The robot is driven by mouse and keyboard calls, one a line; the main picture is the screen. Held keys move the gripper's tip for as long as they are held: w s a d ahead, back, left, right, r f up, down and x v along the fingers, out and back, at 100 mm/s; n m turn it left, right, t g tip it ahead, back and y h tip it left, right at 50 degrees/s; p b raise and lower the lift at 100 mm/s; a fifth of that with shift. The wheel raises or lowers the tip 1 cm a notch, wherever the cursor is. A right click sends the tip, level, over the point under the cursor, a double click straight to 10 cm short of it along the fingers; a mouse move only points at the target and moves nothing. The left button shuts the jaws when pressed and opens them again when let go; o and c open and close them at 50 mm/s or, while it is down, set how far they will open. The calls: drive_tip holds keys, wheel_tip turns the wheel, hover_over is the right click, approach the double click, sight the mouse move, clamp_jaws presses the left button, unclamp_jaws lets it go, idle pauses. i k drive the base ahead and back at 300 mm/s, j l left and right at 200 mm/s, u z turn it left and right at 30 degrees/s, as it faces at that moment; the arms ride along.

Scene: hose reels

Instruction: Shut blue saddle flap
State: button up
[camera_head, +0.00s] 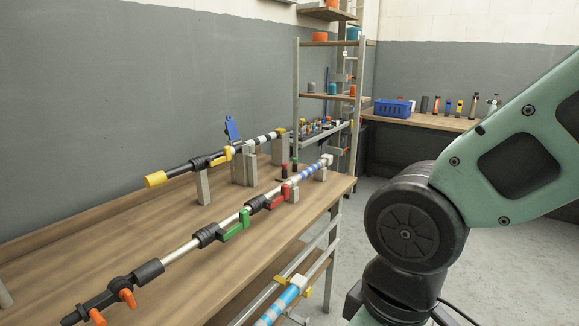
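A blue flap (232,129) stands raised and slightly tilted above a grey block-like saddle support (244,165) on the wooden workbench (120,231). My arm fills the right side of the head view, well apart from the flap. My gripper is not in view.
A front pipe line (180,250) with green, red and orange levers runs along the bench. Small upright red-topped and green-topped pieces (284,171) stand between the pipes. Behind are a shelf rack (297,100) and a far bench with a blue basket (393,107). Floor shows between benches.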

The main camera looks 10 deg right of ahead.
sight(230, 129)
drive_tip(key=i+l+u, duration=0.35)
drive_tip(key=i+l, duration=0.8)
drive_tip(key=i, duration=0.15)
